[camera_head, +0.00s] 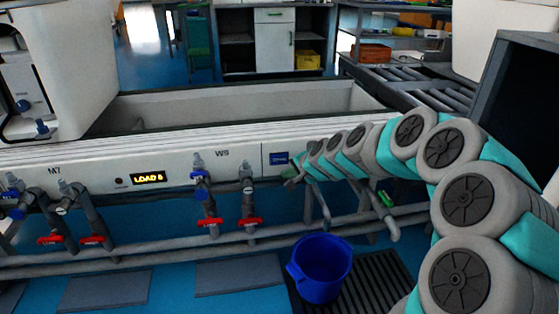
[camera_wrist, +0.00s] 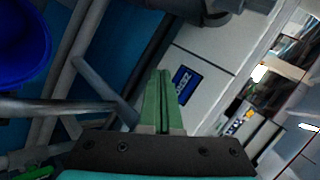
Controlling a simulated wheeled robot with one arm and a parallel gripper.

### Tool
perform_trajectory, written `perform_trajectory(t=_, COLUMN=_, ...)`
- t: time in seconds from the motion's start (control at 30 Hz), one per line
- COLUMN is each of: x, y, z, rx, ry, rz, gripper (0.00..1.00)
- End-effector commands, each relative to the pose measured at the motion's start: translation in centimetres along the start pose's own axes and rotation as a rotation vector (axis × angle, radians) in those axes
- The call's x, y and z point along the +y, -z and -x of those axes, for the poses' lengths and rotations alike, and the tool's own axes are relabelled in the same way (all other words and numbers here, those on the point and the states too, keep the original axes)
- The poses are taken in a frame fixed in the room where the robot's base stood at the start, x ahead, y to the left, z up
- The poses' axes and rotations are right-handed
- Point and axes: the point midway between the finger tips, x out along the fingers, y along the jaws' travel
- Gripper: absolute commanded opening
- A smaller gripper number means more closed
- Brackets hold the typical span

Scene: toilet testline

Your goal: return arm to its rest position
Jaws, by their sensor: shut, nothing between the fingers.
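My arm reaches in from the right side of the head view, bent and stretched toward the white panel of the test line (camera_head: 215,165). My gripper (camera_head: 291,172) is at the arm's far end, small in the head view, in front of the panel near a blue label (camera_head: 279,158). In the wrist view my gripper (camera_wrist: 160,85) shows green fingers lying together, with nothing between them. Behind them the wrist view shows the white panel with the blue label (camera_wrist: 185,85). I cannot tell the exact gap between fingertips and panel.
A blue bucket (camera_head: 322,268) stands on a dark slatted grate (camera_head: 375,285) below the arm. Grey pipes (camera_head: 170,250) with red-handled valves (camera_head: 213,222) run along the panel's front. A roller conveyor (camera_head: 430,88) and a dark box-like frame (camera_head: 525,90) stand at the right.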

Motion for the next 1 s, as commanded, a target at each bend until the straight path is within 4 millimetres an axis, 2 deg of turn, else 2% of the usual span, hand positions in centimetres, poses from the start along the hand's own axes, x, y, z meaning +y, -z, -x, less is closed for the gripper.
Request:
perform_trajectory(t=0.27, x=0.0, y=-0.1, z=0.1, rx=-0.001, ry=-0.001, rz=0.002, gripper=0.00)
perform_trajectory(t=0.37, x=-0.3, y=-0.7, z=1.0, rx=-0.018, ry=-0.007, rz=0.024, gripper=0.00)
perform_trajectory(t=0.43, x=-0.7, y=-1.8, z=2.6, rx=-0.044, ry=-0.019, rz=0.062, gripper=0.00)
perform_trajectory(t=0.57, x=-0.8, y=-5.0, z=7.6, rx=-0.121, ry=-0.067, rz=0.180, gripper=0.00)
perform_trajectory(t=0.67, x=0.3, y=-7.8, z=11.9, rx=-0.190, ry=-0.128, rz=0.285, gripper=0.00)
perform_trajectory(t=0.77, x=2.0, y=-10.1, z=16.3, rx=-0.250, ry=-0.199, rz=0.378, gripper=0.00)
perform_trajectory(t=1.0, x=8.4, y=-14.6, z=27.1, rx=-0.380, ry=-0.410, rz=0.546, gripper=0.00)
